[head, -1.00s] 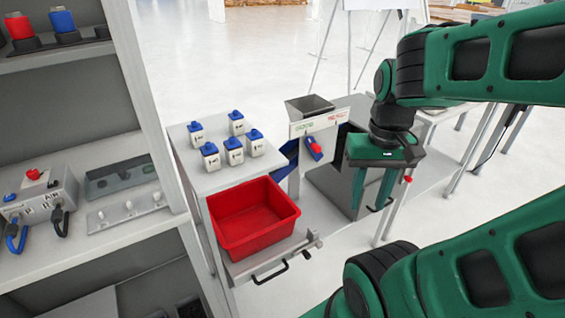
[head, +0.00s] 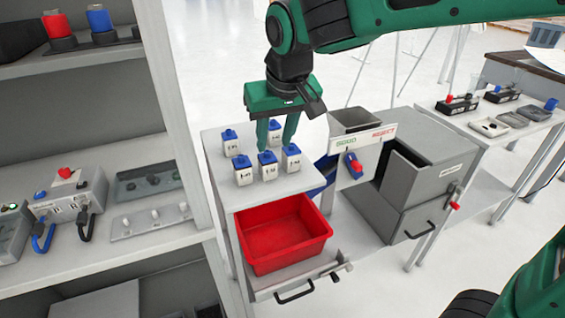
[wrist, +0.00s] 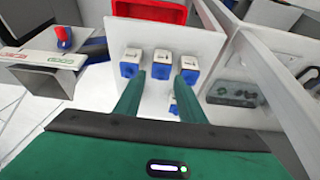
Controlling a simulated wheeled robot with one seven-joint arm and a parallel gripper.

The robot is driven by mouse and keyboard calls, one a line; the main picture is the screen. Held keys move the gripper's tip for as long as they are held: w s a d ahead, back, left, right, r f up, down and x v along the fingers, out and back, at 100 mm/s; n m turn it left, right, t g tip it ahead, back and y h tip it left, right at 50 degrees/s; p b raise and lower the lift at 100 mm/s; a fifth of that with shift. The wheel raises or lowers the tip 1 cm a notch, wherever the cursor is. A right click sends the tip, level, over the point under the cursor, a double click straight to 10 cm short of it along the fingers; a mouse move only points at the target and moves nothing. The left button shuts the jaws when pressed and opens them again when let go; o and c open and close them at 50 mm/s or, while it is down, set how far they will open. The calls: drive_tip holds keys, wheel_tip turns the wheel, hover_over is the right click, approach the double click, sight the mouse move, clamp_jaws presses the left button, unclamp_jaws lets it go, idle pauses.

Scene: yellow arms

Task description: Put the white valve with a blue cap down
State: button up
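Three form the front row: left (head: 243,172), middle (head: 268,167) and right (head: 291,160). Behind them are a back-left valve (head: 231,145) and a back-right one (head: 274,130). My gripper (head: 277,140) is over the back of this group, its two fingers apart. The back-right valve shows between the fingers; I cannot tell whether they touch it. In the wrist view, my gripper (wrist: 160,80) has a clear gap, with the front row beyond and one blue cap (wrist: 173,106) partly hidden between the fingers.
A red bin (head: 285,255) sits just below the table's front. A grey chute box with a labelled sign (head: 363,137) and a grey cabinet (head: 425,175) stand to the right. A shelf unit (head: 165,130) rises close on the left. The table's front-left strip is bare.

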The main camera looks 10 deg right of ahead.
sight(268, 155)
drive_tip(key=x, duration=1)
drive_tip(key=shift+w+a+f, duration=0.2)
drive_tip(key=shift+w+a, duration=0.05)
drive_tip(key=shift+w, duration=0.15)
drive_tip(key=shift+c, duration=0.6)
drive_tip(key=c, duration=0.7)
drive_tip(key=shift+r, duration=0.1)
